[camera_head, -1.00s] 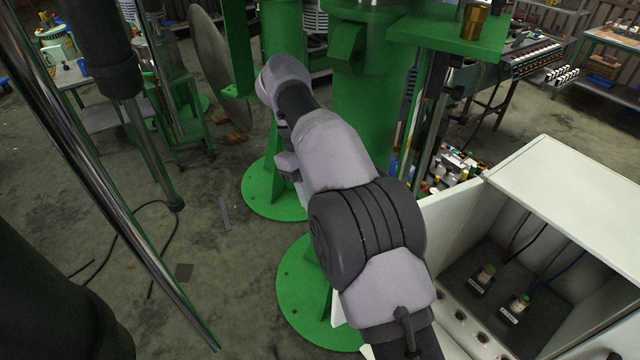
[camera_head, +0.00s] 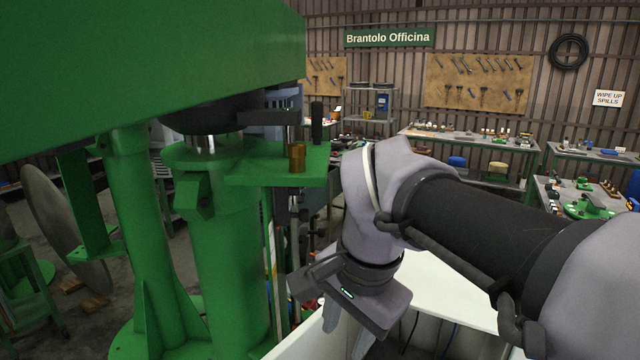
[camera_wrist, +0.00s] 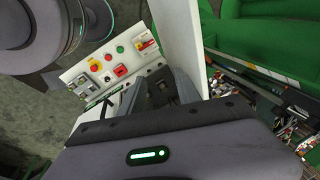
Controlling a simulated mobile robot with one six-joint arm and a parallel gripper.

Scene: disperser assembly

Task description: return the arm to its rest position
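My arm is bent in the camera_head view, with its wrist at the centre right and my gripper (camera_head: 347,328) pointing down above the white cabinet (camera_head: 440,278). The two fingers show apart with nothing seen between them, though their tips are partly cut off by the lower edge. In the camera_wrist view my gripper (camera_wrist: 157,92) also shows apart and empty, over the dark inside of the cabinet. The cabinet's control panel (camera_wrist: 108,62) carries several buttons and a red and yellow switch, to the left of the fingers.
A green machine with a column (camera_head: 225,255), a bracket plate (camera_head: 290,172) and a large overhead beam (camera_head: 140,70) stands left of my arm. Workbenches (camera_head: 470,140) with small parts stand farther back. Open floor shows at the upper left of the wrist view.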

